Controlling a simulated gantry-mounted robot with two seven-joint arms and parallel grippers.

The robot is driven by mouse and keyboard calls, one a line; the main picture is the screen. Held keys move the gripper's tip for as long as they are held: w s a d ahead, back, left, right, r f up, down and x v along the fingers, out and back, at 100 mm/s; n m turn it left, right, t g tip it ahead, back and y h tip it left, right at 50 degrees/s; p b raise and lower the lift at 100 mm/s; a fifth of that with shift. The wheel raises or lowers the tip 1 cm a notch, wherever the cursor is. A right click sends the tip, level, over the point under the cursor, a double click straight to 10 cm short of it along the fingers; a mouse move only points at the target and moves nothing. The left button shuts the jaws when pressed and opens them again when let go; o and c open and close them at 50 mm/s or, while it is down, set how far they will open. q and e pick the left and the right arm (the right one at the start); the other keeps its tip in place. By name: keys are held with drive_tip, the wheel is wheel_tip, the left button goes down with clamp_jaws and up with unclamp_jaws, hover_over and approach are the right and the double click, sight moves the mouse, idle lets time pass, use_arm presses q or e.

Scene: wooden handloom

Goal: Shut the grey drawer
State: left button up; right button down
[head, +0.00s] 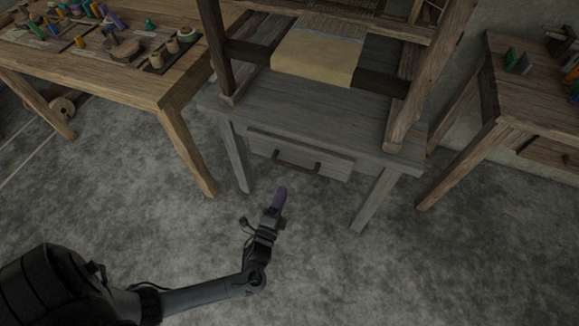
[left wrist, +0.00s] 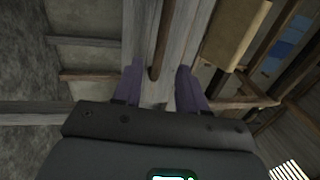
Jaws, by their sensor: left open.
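The grey drawer (head: 325,163) sits under the top of the grey wooden table that carries the loom. Its front is close under the tabletop edge; I cannot tell how far it stands out. A brown bar handle (head: 296,167) runs across its front. My left gripper (head: 281,192), with purple fingers, is in front of and below the handle, with a visible gap in the head view. In the left wrist view, the open, empty fingers (left wrist: 160,88) point toward the drawer, and the handle (left wrist: 157,62) shows between them. My right gripper is not in view.
A wooden table (head: 150,85) with spools and tools stands at the left. Another wooden table (head: 500,75) with coloured items stands at the right. The loom (head: 320,62) with tan cloth rises above the grey table (head: 395,153). The floor in front is clear.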

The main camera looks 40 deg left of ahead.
sight(293, 166)
use_arm(q)
drive_tip(key=b+x, duration=0.3)
drive_tip(key=x, duration=0.8)
drive_tip(key=shift+d+r, duration=0.15)
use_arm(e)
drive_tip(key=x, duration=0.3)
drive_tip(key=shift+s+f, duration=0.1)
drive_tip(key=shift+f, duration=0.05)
use_arm(q)
drive_tip(key=shift+s, duration=0.15)
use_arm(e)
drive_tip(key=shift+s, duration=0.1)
use_arm(q)
drive_tip(key=shift+c, duration=0.4)
clamp_jaws()
